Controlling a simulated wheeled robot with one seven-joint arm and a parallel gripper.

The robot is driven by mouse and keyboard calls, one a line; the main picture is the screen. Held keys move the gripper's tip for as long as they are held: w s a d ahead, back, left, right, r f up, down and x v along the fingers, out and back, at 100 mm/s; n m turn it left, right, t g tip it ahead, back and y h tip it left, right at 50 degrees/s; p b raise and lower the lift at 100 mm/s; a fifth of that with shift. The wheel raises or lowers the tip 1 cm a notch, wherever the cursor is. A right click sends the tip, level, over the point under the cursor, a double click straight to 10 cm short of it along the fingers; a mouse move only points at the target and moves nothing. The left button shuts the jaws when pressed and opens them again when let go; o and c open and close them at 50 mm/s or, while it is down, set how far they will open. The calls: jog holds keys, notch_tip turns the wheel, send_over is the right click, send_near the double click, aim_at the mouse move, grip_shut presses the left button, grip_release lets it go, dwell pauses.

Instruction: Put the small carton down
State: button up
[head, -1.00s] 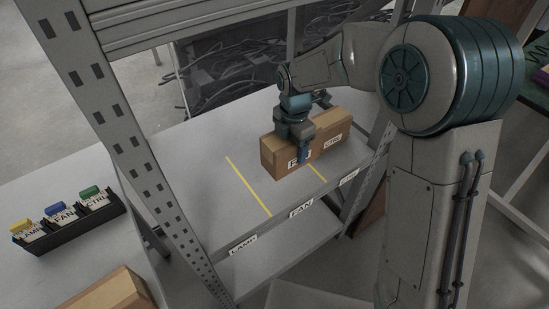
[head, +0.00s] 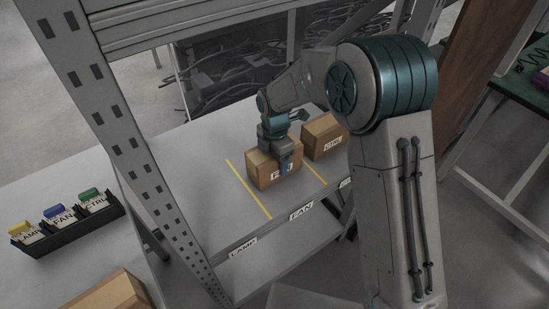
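A small brown carton with a FAN label (head: 262,172) is in the shelf section marked FAN, between the two yellow lines. My gripper (head: 280,152) comes down on it from above, with one finger against its labelled front face; the far finger is hidden. It appears shut on the carton. The carton is low over the shelf board (head: 210,190), and I cannot tell whether its bottom touches. A second brown carton labelled CTRL (head: 323,132) sits to the right, apart from the FAN carton by a narrow gap.
The shelf edge bears a LAMP label (head: 243,247) and a FAN label (head: 301,211). The LAMP section is bare. A perforated upright (head: 130,140) stands left of the shelf. A black tray (head: 75,228) with coloured-top tags and another carton (head: 105,292) are at the left.

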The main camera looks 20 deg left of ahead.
jog(key=shift+f, duration=0.2)
jog(key=o, duration=1.3)
notch_tip(320, 180, up, 12)
jog(key=shift+r+p, duration=0.2)
jog(key=shift+p, duration=0.35)
jog(key=shift+d, duration=0.1)
